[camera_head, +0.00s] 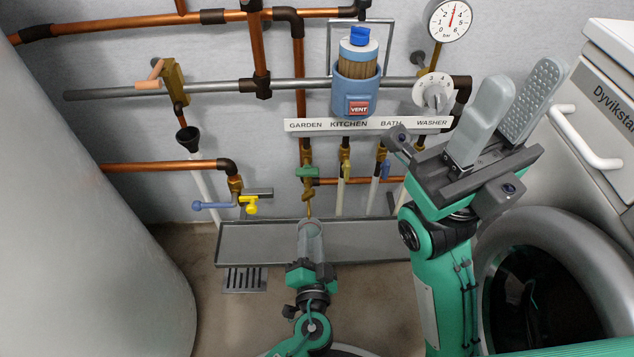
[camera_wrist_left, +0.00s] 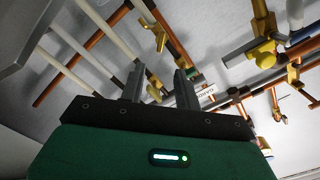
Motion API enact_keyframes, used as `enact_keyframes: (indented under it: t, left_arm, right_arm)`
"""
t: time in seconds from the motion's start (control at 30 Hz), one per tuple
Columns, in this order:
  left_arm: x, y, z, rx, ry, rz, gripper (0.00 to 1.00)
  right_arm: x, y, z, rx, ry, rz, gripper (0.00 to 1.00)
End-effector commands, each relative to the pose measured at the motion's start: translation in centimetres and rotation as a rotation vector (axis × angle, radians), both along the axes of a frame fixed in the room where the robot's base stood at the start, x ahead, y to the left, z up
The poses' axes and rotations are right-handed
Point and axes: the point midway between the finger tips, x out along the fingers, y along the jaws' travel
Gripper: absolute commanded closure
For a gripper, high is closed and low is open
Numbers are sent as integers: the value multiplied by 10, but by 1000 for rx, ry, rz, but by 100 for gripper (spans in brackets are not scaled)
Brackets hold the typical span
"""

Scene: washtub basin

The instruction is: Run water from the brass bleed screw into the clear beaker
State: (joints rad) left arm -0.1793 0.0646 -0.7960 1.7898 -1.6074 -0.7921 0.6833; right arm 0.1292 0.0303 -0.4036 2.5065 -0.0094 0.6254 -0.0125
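My left gripper (camera_head: 309,262) is low in the middle of the head view, pointing up at the wall. I see no clear stream or water level. In the left wrist view the gripper's fingers (camera_wrist_left: 159,85) stand apart; the beaker is hard to make out there. My right gripper (camera_head: 515,105) is raised at the right, open and empty.
Copper pipes, a blue VENT filter (camera_head: 358,80), a gauge (camera_head: 450,20) and a blue-handled tap (camera_head: 212,205) crowd the wall. A grey tank (camera_head: 80,220) stands left, a washer (camera_head: 550,280) right.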

Motion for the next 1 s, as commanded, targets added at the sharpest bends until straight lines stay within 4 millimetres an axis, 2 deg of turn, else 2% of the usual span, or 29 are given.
enact_keyframes:
  t: [0.17,0.5,0.7,0.83,1.0]
  left_arm:
    - [14,0,2,2,-3,0,67]
    - [84,-1,3,0,-2,-1,67]
    - [118,0,1,2,-1,-1,67]
    - [131,0,0,0,-1,-1,67]
    - [137,0,0,0,0,0,67]
  right_arm:
    - [0,-2,0,3,5,-5,64]
    - [2,-10,-3,6,35,-30,64]
    - [2,-12,-5,7,42,-37,64]
    - [2,-13,-6,9,44,-38,64]
    - [1,-13,-6,9,43,-39,64]
